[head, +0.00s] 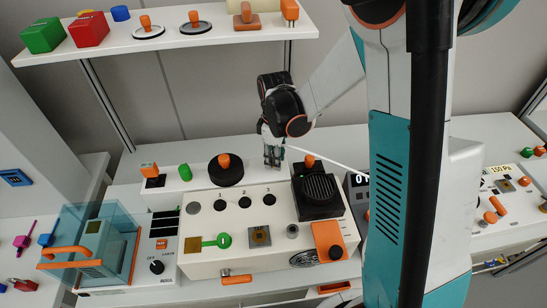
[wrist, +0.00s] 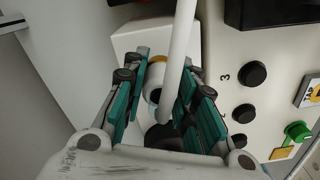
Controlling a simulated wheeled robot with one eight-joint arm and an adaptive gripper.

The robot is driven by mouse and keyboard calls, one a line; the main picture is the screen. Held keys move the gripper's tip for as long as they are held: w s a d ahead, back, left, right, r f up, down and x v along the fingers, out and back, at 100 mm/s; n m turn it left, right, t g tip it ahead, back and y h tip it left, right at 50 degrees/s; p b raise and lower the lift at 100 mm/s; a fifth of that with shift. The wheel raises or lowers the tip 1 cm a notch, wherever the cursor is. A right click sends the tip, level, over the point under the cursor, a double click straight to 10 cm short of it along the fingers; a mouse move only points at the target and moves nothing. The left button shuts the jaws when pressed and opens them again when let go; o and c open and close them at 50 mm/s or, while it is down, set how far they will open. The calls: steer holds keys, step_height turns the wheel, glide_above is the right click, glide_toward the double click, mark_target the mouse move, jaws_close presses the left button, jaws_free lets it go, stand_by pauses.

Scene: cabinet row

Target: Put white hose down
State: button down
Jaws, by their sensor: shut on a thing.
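The white hose (head: 328,161) runs from my gripper (head: 272,157) down to the right in the head view, until my arm column hides the rest. In the wrist view the hose (wrist: 182,40) passes between the teal-padded fingers of my gripper (wrist: 163,95). The fingers are shut on the hose, with a pale rounded piece with an orange-brown edge (wrist: 155,82) between them. In the head view the gripper points down near the back edge of the white panel with the black buttons (head: 245,204). The exact grip point is partly hidden.
A black disc with an orange knob (head: 226,172) stands left of my gripper, and a black speaker-like box (head: 318,192) stands to its right. A shelf (head: 190,50) with blocks hangs above left. A clear blue box (head: 90,245) stands at the left. Bare white counter lies behind.

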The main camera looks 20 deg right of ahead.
steer(key=shift+f+b, duration=0.45)
steer(key=shift+f, duration=0.05)
steer(key=shift+f, duration=0.15)
steer(key=c, duration=1.3)
jaws_free()
step_height(320, 180, up, 14)
steer(key=p, duration=0.4)
steer(key=shift+f, duration=0.25)
steer(key=s+r+m+t, duration=0.3)
steer(key=s+r+m, duration=0.2)
steer(key=s, duration=0.4)
steer(key=s+r+m+t, duration=0.4)
steer(key=s+r+m, duration=0.1)
steer(key=s, duration=0.4)
steer(key=shift+s+r+m, duration=0.15)
steer(key=shift+r+m, duration=0.05)
steer(key=shift+m, duration=0.4)
